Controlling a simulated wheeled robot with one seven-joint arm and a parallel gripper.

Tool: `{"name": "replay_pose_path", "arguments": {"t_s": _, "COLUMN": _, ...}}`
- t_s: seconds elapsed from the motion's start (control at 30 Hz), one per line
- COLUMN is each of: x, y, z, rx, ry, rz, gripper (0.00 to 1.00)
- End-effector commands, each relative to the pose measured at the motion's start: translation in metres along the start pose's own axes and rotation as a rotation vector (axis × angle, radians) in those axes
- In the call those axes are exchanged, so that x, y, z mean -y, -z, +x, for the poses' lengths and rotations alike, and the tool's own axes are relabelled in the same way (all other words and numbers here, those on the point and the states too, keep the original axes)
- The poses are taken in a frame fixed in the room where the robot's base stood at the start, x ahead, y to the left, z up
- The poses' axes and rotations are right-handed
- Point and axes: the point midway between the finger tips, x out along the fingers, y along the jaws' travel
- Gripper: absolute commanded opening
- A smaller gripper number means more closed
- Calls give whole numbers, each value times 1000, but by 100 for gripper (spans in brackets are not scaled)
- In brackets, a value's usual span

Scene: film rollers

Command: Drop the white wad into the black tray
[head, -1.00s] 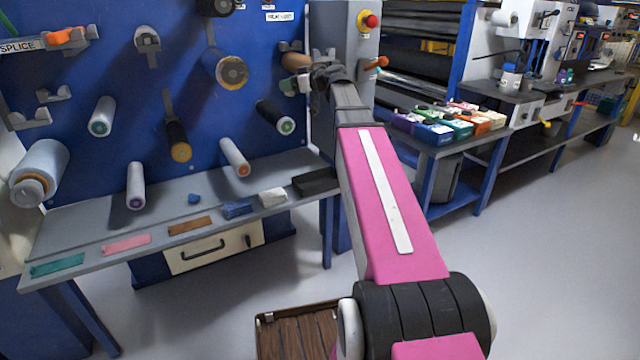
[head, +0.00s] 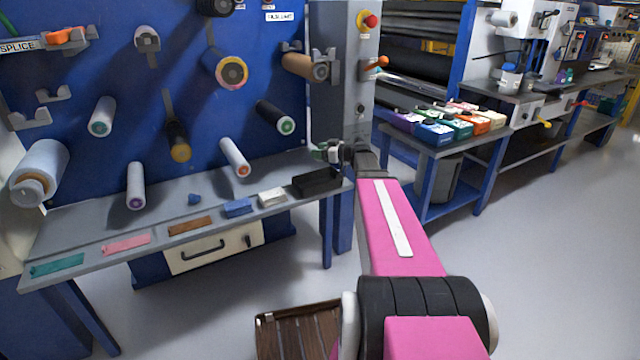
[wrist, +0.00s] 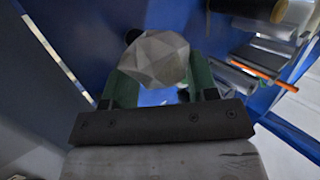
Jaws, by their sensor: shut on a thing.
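The white wad (wrist: 155,60), a crumpled, faceted pale lump, sits between the green fingers of my gripper (wrist: 157,88) in the wrist view. My gripper is shut on it. In the head view my gripper (head: 324,152) is above and slightly right of the black tray (head: 317,183), near the bench's right end. The wad is too small there to make out clearly. The black tray is a dark, low rectangular box on the bench. Its inside is hard to see, and the tray cannot be made out in the wrist view.
The grey bench (head: 110,217) also carries a white block (head: 271,197), a blue block (head: 237,208) and flat coloured pieces. Rollers stick out from the blue panel behind, including a brown roller (head: 298,65) above my gripper. A grey post (head: 343,110) stands close behind it.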

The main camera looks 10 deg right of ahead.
Motion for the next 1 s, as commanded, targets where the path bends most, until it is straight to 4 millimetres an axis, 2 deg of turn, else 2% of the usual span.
{"name": "replay_pose_path", "arguments": {"t_s": 0.1, "x": -2, "y": -17, "z": -3, "rx": -4, "ry": -4, "rz": 2, "gripper": 31}}
{"name": "replay_pose_path", "arguments": {"t_s": 0.47, "x": -3, "y": -36, "z": -3, "rx": -5, "ry": -6, "rz": 2, "gripper": 31}}
{"name": "replay_pose_path", "arguments": {"t_s": 0.8, "x": -4, "y": -71, "z": 2, "rx": -5, "ry": -7, "rz": 3, "gripper": 31}}
{"name": "replay_pose_path", "arguments": {"t_s": 1.0, "x": -3, "y": -83, "z": 4, "rx": -5, "ry": -7, "rz": 1, "gripper": 31}}
